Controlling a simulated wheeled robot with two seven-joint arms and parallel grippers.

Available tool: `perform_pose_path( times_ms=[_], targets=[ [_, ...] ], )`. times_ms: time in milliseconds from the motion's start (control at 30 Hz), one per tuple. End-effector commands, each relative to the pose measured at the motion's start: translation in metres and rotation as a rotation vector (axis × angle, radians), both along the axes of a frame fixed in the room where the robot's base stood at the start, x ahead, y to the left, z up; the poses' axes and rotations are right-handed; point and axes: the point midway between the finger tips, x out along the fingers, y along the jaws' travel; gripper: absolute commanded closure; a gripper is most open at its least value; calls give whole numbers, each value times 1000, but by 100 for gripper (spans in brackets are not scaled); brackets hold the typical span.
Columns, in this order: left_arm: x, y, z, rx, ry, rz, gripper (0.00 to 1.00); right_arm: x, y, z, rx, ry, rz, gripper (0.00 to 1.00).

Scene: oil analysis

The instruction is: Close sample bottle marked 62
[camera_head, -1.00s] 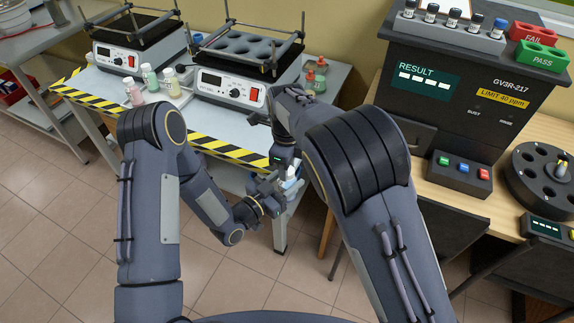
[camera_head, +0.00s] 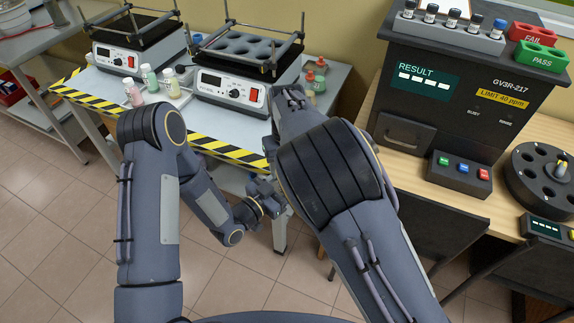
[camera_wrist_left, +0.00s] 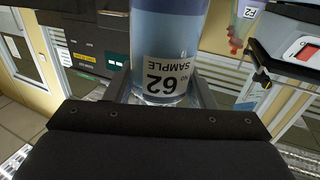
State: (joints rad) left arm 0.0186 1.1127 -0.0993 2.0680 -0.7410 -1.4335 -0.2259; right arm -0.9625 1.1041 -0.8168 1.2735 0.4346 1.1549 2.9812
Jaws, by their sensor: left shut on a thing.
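In the head view my left gripper (camera_head: 270,192) is low in front of the table, partly behind my right arm. My right gripper is hidden behind its own arm.
At right stand the analyser (camera_head: 460,90), a button box (camera_head: 460,175) and a round carousel (camera_head: 535,170).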

Motion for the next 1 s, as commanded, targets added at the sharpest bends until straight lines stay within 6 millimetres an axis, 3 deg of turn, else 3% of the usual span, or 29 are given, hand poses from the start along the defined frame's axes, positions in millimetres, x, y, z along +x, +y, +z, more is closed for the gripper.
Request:
perform_pose_path(
  times_ms=[200,533,1000],
  targets=[
    [0,0,1,-1,-2,0,100,0,0,3,1,0,1,45],
    [0,0,1,-1,-3,1,100,0,0,42,1,-1,2,45],
    [0,0,1,-1,-3,1,100,0,0,45,0,3,55,49]
  ],
)
